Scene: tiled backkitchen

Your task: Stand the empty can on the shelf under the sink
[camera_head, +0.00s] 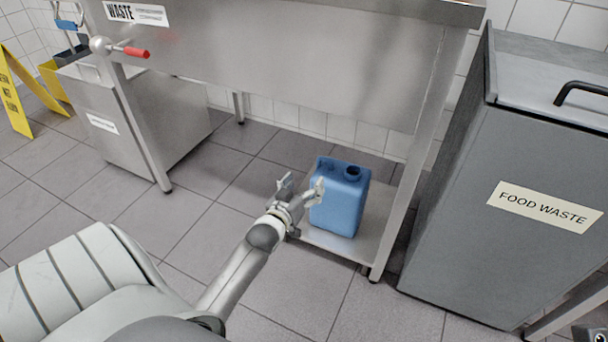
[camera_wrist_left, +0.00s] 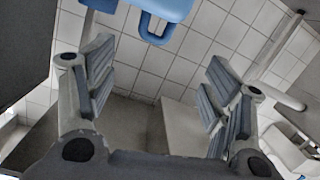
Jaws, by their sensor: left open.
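The can is a blue plastic jerrycan (camera_head: 342,200) with a dark round opening on top. It stands upright on the low metal shelf (camera_head: 372,246) under the sink (camera_head: 290,62), toward the shelf's left side. My left gripper (camera_head: 301,187) is open at the can's left, one finger overlapping its edge in the head view. In the left wrist view, the can (camera_wrist_left: 168,8) with its looped handle shows at the top, beyond the open fingers (camera_wrist_left: 155,85). Nothing is between the fingers. Whether a finger touches the can I cannot tell.
A grey food waste bin (camera_head: 500,150) stands close right of the sink's leg. A steel box (camera_head: 135,120) stands under the sink's left part. A yellow floor sign (camera_head: 14,95) is at far left. The tiled floor left of the shelf is clear.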

